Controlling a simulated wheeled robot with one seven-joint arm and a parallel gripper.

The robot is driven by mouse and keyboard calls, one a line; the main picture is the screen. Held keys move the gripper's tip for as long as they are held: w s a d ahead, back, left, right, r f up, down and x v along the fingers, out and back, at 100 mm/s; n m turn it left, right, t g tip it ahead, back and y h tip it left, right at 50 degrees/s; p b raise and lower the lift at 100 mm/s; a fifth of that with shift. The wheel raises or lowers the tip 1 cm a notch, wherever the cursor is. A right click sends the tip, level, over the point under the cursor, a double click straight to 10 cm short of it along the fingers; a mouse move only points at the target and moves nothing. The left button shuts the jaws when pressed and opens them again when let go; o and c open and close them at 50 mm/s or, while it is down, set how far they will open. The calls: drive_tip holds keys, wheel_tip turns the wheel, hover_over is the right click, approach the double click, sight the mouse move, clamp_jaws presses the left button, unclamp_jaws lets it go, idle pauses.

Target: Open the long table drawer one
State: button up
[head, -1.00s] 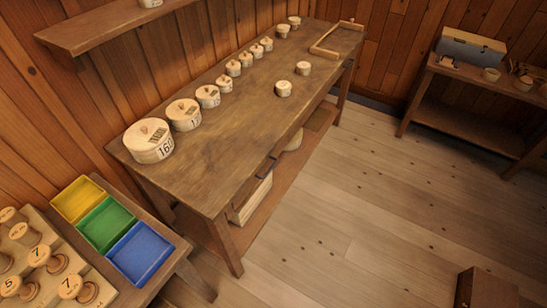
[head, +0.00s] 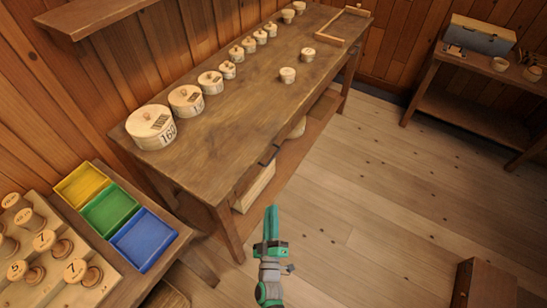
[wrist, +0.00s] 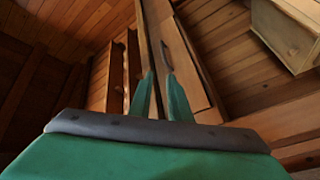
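The long table (head: 215,130) stands along the wooden wall. Its front edge carries a dark drawer handle (head: 268,155), and the drawer looks shut in the head view. In the wrist view a light wooden front (wrist: 190,75) with a dark bar handle (wrist: 188,45) lies beyond my fingers; it looks like the drawer front, seen at an angle. My green gripper (head: 272,210) is in front of the table's near end, apart from the handle. In the wrist view my gripper (wrist: 160,78) has its two fingers apart with nothing between them.
Lidded round boxes (head: 151,127) stand in a row on the table. A crate (head: 254,188) sits on its lower shelf. Yellow, green and blue trays (head: 145,243) are on a side bench at left. A wooden box (head: 484,285) stands at lower right. The floor (head: 360,200) between is clear.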

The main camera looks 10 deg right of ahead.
sight(273, 157)
drive_tip(key=w+d+r+h, duration=0.1)
drive_tip(key=w+d, duration=0.1)
drive_tip(key=w, duration=0.5)
drive_tip(key=w+d+h, duration=0.1)
drive_tip(key=w+d, duration=0.1)
drive_tip(key=w, duration=0.6)
drive_tip(key=w+d+r+g+h, duration=0.1)
drive_tip(key=w+d, duration=0.1)
drive_tip(key=w, duration=0.5)
drive_tip(key=shift+w+r, duration=0.2)
drive_tip(key=shift+r, duration=0.15)
clamp_jaws()
